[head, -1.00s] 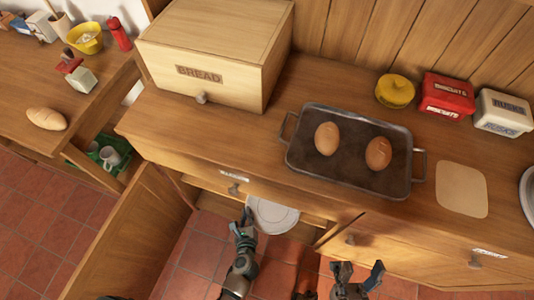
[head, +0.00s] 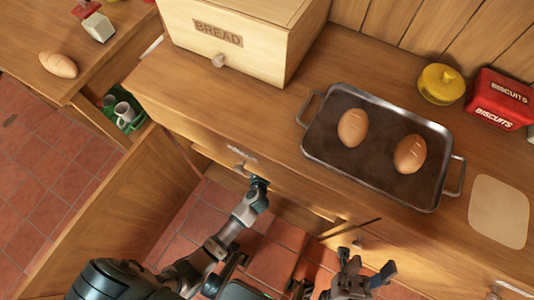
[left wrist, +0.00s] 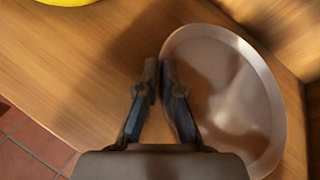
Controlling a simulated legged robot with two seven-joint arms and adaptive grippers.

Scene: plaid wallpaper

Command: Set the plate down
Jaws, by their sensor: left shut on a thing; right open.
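The plate (left wrist: 215,50) is pale, round and shallow. In the left wrist view it is over a wooden surface (left wrist: 100,70), beside an upright wooden panel; I cannot tell if it touches the surface. My left gripper (left wrist: 160,70) is shut on the plate's left rim. In the head view my left gripper (head: 259,183) reaches in under the counter's front edge at the open cabinet, and the plate is hidden there. My right gripper (head: 367,263) is open and empty, low in front of the cabinet.
On the counter stand a bread box (head: 240,40), a tray (head: 330,165) with two loaves, a yellow pot (head: 440,85), a red biscuit tin (head: 497,100) and a cutting board (head: 498,212). An open cabinet door (head: 130,205) stands left of my left arm. A yellow thing (left wrist: 68,2) shows in the left wrist view.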

